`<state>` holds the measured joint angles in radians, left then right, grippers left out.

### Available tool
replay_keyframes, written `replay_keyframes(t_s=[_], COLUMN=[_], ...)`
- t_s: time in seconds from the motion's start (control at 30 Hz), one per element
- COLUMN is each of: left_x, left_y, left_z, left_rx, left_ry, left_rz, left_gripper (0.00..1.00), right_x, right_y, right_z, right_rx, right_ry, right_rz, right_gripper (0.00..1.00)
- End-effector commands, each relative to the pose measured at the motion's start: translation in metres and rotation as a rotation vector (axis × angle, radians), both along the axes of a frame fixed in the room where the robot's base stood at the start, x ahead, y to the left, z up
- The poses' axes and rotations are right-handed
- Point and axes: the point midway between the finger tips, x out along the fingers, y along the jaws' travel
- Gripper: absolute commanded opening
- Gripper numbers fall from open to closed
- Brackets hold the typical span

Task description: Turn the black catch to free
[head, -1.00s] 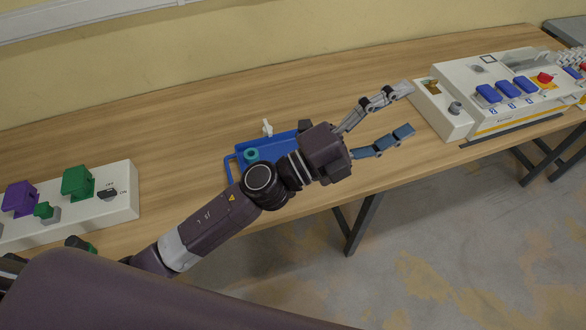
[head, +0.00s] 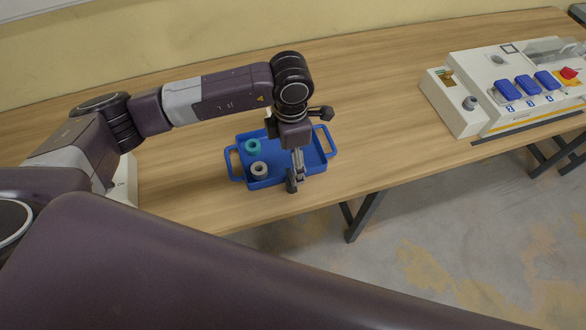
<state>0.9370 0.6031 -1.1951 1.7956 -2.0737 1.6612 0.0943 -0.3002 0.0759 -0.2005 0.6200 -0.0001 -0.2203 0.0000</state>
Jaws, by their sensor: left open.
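I cannot clearly make out a black catch. A small dark knob-like piece (head: 325,113) shows at the right of my left wrist, and I cannot tell whether it belongs to my gripper. My left gripper (head: 294,180) is open and points down over the right part of the blue tray (head: 238,166). Its fingers overlap in this view, and nothing shows held between them. The white box (head: 130,178) at the left is almost wholly hidden behind my arm. My right gripper is not in view.
The tray holds a teal ring (head: 253,146) and a pale grey ring (head: 259,170). At the right stands a white box (head: 471,70) with blue covers (head: 526,85), a red button (head: 569,73) and a grey knob (head: 470,103). The wooden table (head: 385,120) is clear between tray and box.

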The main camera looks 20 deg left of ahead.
Motion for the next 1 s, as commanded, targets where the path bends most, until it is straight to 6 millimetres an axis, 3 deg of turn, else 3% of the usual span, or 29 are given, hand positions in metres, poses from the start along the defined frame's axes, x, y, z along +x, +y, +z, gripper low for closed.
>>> replay_keyframes(t_s=[0.5,0.87,1.0], left_x=[-0.001,-0.001,-0.001], left_y=[0.000,0.000,0.000], left_z=[-0.067,-0.076,-0.076], left_rx=[0.002,0.002,0.002], left_ry=[0.004,0.001,0.001], left_rz=[-0.001,-0.002,-0.001], left_gripper=[0.70,0.70,0.56], right_x=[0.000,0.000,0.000], right_y=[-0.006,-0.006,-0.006], right_z=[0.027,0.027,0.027], right_rx=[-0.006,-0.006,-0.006], right_ry=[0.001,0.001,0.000], right_rz=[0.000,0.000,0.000], right_gripper=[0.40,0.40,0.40])
